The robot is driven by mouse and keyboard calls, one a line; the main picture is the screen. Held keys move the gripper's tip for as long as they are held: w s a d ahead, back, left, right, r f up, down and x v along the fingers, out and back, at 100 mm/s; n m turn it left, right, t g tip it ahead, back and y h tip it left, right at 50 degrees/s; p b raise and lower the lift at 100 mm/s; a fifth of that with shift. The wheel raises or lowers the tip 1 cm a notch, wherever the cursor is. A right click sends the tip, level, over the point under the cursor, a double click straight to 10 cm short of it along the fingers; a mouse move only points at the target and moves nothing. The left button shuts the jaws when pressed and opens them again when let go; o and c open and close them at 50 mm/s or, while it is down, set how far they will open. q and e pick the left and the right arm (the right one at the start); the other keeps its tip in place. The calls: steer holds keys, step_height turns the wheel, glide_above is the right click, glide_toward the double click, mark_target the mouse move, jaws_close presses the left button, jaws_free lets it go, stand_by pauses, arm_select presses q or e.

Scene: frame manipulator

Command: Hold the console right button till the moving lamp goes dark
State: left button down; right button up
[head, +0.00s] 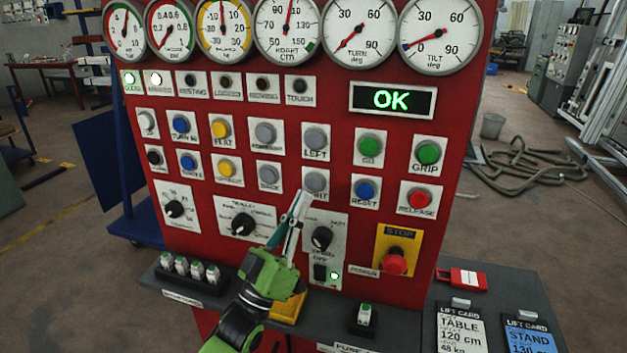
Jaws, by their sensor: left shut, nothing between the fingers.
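The red console (285,150) fills the middle of the head view. Its grey right button (316,181) is in the lower button row, below the grey left button (315,141). My left gripper (302,195) is shut and empty. Its tip is just left of and below the right button, over the lower left of its label plate; I cannot tell whether it touches. The other lamps look dark.
A display (392,99) reads OK. The reset button (365,190), red release button (420,199) and red stop button (395,262) lie to the right. The speed knob (322,238) is beneath the right button. A shelf with cards (460,325) juts out below.

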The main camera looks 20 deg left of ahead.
arm_select(q)
steer(key=shift+s, duration=1.05)
